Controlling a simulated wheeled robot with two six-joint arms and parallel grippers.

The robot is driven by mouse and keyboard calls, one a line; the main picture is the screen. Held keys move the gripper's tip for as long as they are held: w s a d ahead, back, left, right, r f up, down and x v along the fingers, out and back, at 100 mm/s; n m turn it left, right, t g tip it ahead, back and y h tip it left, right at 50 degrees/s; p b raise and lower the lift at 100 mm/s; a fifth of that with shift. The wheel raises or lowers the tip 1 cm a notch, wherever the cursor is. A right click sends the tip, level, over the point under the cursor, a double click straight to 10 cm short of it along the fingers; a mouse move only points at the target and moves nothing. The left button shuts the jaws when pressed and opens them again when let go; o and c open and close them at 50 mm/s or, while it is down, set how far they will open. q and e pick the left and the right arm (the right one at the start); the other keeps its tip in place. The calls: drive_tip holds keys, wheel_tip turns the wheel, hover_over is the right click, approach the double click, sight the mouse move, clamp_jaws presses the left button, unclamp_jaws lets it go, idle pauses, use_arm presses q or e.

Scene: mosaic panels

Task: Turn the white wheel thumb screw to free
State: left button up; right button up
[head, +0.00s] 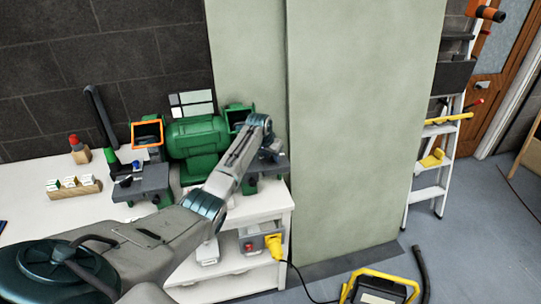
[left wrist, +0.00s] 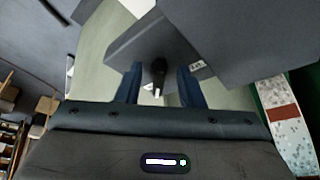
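A green bench grinder (head: 197,137) stands on the white workbench, with an open green wheel guard at each end. My left arm reaches across to its right end, where my left gripper (head: 270,156) is beside a dark grey tool rest (head: 252,186) and partly covers it. In the left wrist view, the grey rest block (left wrist: 150,40) carries a small black thumb screw (left wrist: 158,70) with a pale tip. The screw lies between the two blue fingers of the left gripper (left wrist: 159,88). The fingers are apart, with a gap visible on each side. My right gripper is not in view.
An orange-edged guard (head: 147,133) and another grey rest (head: 143,184) are at the grinder's left end. A wooden block with white pieces (head: 74,188) lies on the bench. A pale panel (head: 350,130) stands close to the right. A stepladder (head: 436,165) is beyond it.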

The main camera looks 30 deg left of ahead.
use_arm(q)
drive_tip(key=c, duration=0.7)
clamp_jaws()
